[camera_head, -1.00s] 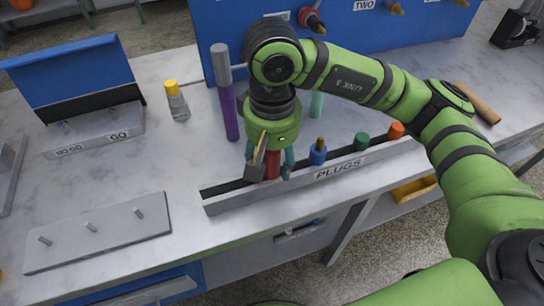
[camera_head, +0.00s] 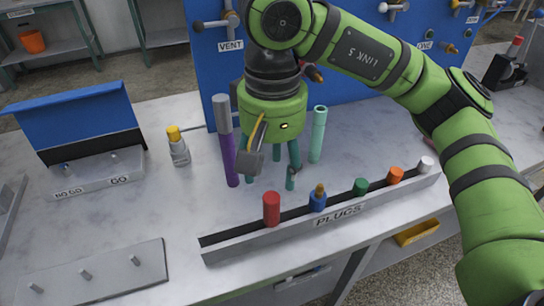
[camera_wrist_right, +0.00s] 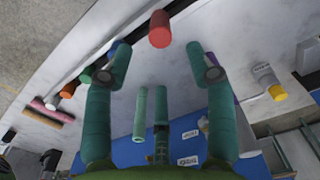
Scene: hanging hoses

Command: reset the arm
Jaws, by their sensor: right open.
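My right gripper (camera_head: 270,181) hangs fingers-down behind the plug rack in the head view, open and empty. The red plug (camera_head: 271,209) stands upright at the left end of the grey PLUGS rack (camera_head: 225,245), clear of the fingers. In the right wrist view, my spread green fingers (camera_wrist_right: 160,66) have nothing between their tips, and the red plug (camera_wrist_right: 160,29) shows beyond them. My right arm reaches in from the right side. My left gripper is not in view.
Blue (camera_head: 318,200), green (camera_head: 360,187), orange (camera_head: 395,175) and white (camera_head: 426,164) plugs stand in the rack. A purple-handled tool (camera_head: 229,150) and a teal cylinder (camera_head: 318,135) stand close beside the gripper. A blue panel (camera_head: 215,70) with fittings rises behind.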

